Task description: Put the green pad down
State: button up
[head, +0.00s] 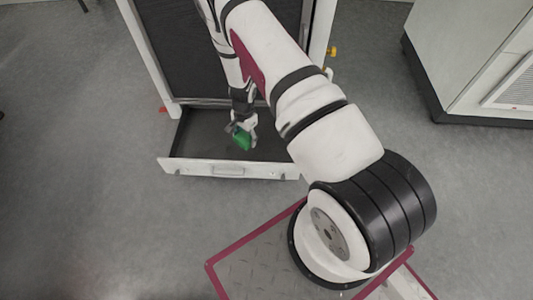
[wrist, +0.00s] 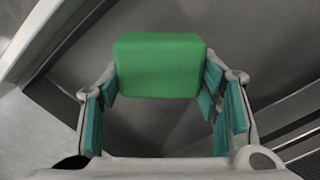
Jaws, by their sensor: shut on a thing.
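The green pad (head: 242,138) is a small block held at the end of my arm, over the open drawer (head: 182,140) in the head view. In the wrist view the green pad (wrist: 158,68) sits between the fingers of my gripper (wrist: 160,85), with the teal finger pads on either side of it. My gripper (head: 242,130) is shut on the pad. The head view does not clearly show how far the pad is above the drawer floor.
The drawer's pale front panel (head: 228,169) with its handle faces me. The white cabinet (head: 155,60) rises behind the drawer. Another white cabinet (head: 455,60) stands at the right. The grey floor (head: 80,180) at the left is clear.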

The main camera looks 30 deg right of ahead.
aim_at(272, 156)
jog(key=s+d+r+m+p, duration=0.2)
jog(key=s+d+m, duration=0.5)
jog(key=m, duration=0.3)
jog(key=shift+m, duration=0.3)
jog(key=f+b, duration=0.1)
jog(key=f, duration=0.2)
jog(key=f+b, duration=0.2)
jog(key=f, duration=0.2)
jog(key=f+b, duration=0.1)
jog(key=f, duration=0.2)
jog(key=shift+d+f+b, duration=0.25)
jog(key=shift+d+b, duration=0.05)
jog(key=shift+b, duration=0.1)
jog(key=shift+f, duration=0.15)
jog(key=o, duration=1)
jog(key=shift+o, duration=0.2)
